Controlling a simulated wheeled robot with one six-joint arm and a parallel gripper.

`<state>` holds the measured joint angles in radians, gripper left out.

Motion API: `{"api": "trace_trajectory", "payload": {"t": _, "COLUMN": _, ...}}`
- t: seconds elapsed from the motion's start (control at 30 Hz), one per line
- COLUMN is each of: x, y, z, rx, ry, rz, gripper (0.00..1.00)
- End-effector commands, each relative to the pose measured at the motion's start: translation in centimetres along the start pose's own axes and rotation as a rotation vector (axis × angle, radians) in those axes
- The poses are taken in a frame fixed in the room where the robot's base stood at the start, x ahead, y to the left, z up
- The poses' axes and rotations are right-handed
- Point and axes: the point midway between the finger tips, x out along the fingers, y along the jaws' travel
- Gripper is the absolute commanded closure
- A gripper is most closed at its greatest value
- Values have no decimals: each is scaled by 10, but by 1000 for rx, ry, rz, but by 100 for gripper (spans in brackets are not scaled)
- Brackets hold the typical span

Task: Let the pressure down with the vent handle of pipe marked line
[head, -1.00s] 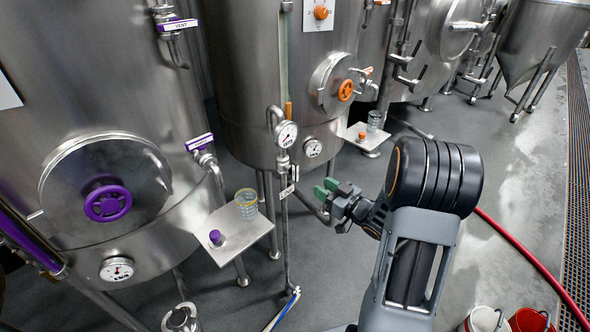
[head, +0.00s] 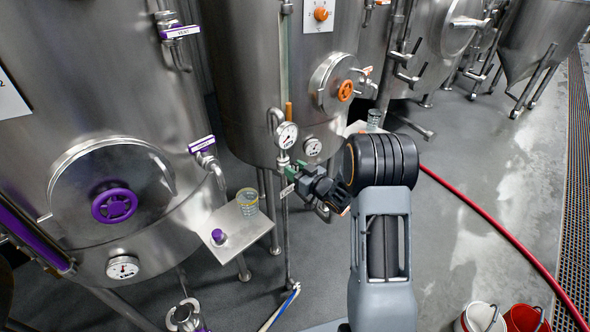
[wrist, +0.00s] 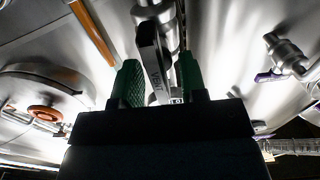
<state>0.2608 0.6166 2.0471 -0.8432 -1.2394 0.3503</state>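The thin upright pipe (head: 286,235) stands in front of the middle tank, with a round dial gauge (head: 287,135) near its top. Its small tag is too small to read in the head view. My gripper (head: 294,170) is at this pipe, just below the gauge. In the wrist view, a grey handle marked VENT (wrist: 154,62) lies between the two green fingers of my gripper (wrist: 159,66). A gap shows on the handle's right side; whether the left finger touches it I cannot tell. The gripper hides the handle in the head view.
The left tank has a purple handwheel (head: 114,205) and its own purple VENT label (head: 180,32). A shelf (head: 232,245) with a glass (head: 247,201) juts out left of the pipe. A red hose (head: 490,220) and buckets (head: 525,318) lie right.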

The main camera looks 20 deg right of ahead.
Motion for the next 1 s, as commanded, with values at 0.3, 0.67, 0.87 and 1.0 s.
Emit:
{"api": "trace_trajectory", "payload": {"t": 0.3, "x": 0, "y": 0, "z": 0, "rx": 0, "ry": 0, "rz": 0, "gripper": 73}}
{"api": "trace_trajectory", "payload": {"t": 0.67, "x": 0, "y": 0, "z": 0, "rx": 0, "ry": 0, "rz": 0, "gripper": 100}}
{"api": "trace_trajectory", "payload": {"t": 0.87, "x": 0, "y": 0, "z": 0, "rx": 10, "ry": 0, "rz": 0, "gripper": 100}}
{"api": "trace_trajectory", "payload": {"t": 1.0, "x": 0, "y": 0, "z": 0, "rx": 54, "ry": 0, "rz": -1, "gripper": 100}}
